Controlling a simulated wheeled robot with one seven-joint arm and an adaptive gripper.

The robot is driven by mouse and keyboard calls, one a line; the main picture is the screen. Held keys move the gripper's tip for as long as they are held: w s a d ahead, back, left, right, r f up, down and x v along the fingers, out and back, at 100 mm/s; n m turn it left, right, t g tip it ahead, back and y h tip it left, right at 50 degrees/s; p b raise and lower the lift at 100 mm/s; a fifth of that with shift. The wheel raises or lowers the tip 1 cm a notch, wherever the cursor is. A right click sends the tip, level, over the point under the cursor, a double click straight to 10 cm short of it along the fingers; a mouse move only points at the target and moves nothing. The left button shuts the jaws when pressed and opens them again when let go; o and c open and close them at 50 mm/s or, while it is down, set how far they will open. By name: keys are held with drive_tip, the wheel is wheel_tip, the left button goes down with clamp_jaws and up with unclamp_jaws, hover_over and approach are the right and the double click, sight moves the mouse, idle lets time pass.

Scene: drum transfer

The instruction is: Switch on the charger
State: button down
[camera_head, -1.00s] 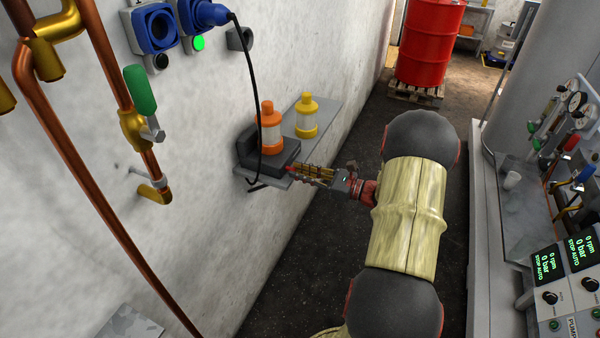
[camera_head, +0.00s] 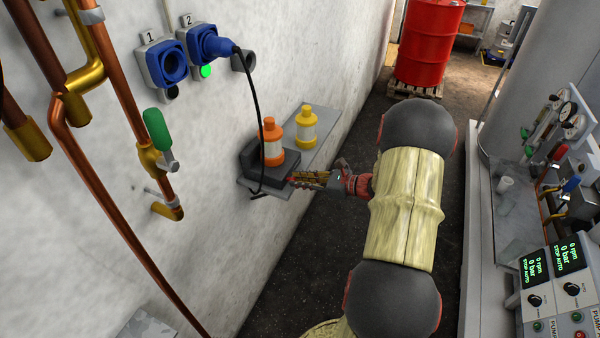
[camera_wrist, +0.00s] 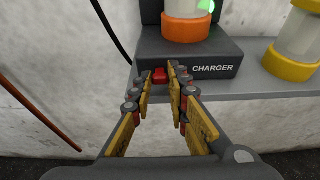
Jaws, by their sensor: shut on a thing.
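The charger is a dark grey box (camera_head: 284,165) on a wall shelf, and its label shows in the wrist view (camera_wrist: 212,69). An orange lamp (camera_head: 274,143) with a clear body stands upright on it. A small red switch (camera_wrist: 160,76) sits at the front left of the charger. My gripper (camera_head: 293,180) is at the charger's front. In the wrist view my gripper (camera_wrist: 161,74) has its fingertips on either side of the red switch, shut on it. Which way the switch is set cannot be told. A green glow (camera_wrist: 206,5) shows behind the orange lamp.
A yellow lamp (camera_head: 306,128) stands on the shelf (camera_head: 322,122) beside the charger. A blue plug (camera_head: 213,46) sits in socket 2 above a lit green light (camera_head: 206,71); its black cable hangs down beside the charger. Socket 1 (camera_head: 172,66) is empty. Copper pipes (camera_head: 88,160) run at left.

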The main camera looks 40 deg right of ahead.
drive_tip(key=shift+w+a+r+g+h+p, duration=0.15)
drive_tip(key=shift+r+g+p, duration=0.25)
drive_tip(key=shift+p, duration=0.5)
drive_tip(key=shift+d+r+g+h+p, duration=0.15)
drive_tip(key=shift+g+p, duration=0.3)
drive_tip(key=shift+p, duration=0.4)
drive_tip(key=shift+w+a+r+g+h+p, duration=0.1)
drive_tip(key=shift+r+g+p, duration=0.3)
drive_tip(key=shift+p, duration=0.5)
drive_tip(key=shift+f+g+p, duration=0.1)
drive_tip(key=shift+g+p, duration=0.15)
drive_tip(key=shift+p, duration=0.35)
drive_tip(key=shift+f, duration=0.1)
drive_tip(key=c, duration=1.7)
unclamp_jaws()
drive_tip(key=v, duration=1.2)
drive_tip(key=shift+w+a+r, duration=0.15)
drive_tip(key=shift+r, duration=0.1)
